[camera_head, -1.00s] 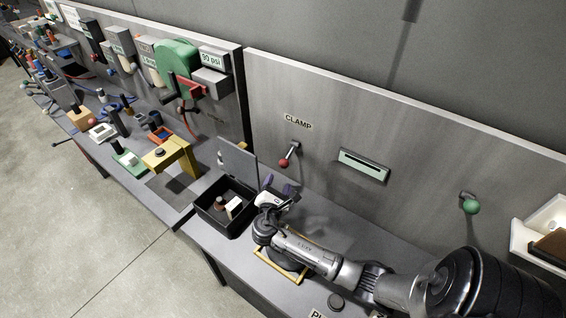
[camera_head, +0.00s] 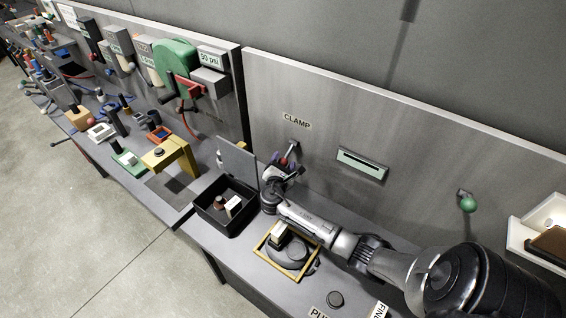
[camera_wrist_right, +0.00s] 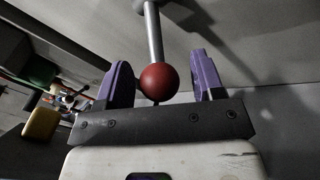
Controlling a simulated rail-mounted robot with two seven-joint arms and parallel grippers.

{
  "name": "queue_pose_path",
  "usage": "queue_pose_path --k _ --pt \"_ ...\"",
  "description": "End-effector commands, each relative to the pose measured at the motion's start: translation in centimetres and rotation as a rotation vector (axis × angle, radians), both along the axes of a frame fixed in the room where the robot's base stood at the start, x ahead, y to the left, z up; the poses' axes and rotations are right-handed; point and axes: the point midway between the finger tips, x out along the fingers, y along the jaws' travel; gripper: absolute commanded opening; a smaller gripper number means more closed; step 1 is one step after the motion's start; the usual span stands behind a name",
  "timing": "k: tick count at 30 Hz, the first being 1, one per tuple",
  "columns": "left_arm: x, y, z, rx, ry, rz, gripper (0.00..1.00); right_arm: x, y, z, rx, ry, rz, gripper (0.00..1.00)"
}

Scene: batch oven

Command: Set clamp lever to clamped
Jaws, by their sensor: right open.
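The clamp lever (camera_head: 291,151) is on the grey back panel under the CLAMP label (camera_head: 297,121). My right gripper (camera_head: 284,164) is open around the knob, which sits nearer the left finger; a gap shows on the right, and contact on the left cannot be told. My left gripper is not in view.
A black open box (camera_head: 211,208) with a raised lid stands left of my right arm. A yellow frame (camera_head: 262,246) around a round plate lies below the arm. A slotted plate (camera_head: 362,165) and a green-knobbed lever (camera_head: 467,203) are on the panel to the right.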

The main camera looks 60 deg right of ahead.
Motion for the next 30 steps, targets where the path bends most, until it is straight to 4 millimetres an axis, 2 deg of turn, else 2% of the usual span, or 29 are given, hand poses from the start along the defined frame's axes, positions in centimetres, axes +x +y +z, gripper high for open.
queue_pose_path --k 2,21,26,30 --pt "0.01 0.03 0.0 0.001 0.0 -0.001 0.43 0.0 0.0 0.01 0.0 0.0 0.0 0.62" --pt "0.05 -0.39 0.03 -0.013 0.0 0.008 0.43 -0.01 0.03 -0.01 0.0 0.001 0.0 0.01" --pt "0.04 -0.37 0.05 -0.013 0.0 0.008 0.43 0.04 0.06 0.0 0.001 0.0 0.001 0.0" --pt "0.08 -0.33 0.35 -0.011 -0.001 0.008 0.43 0.85 0.35 0.31 0.021 -0.002 0.004 0.0"
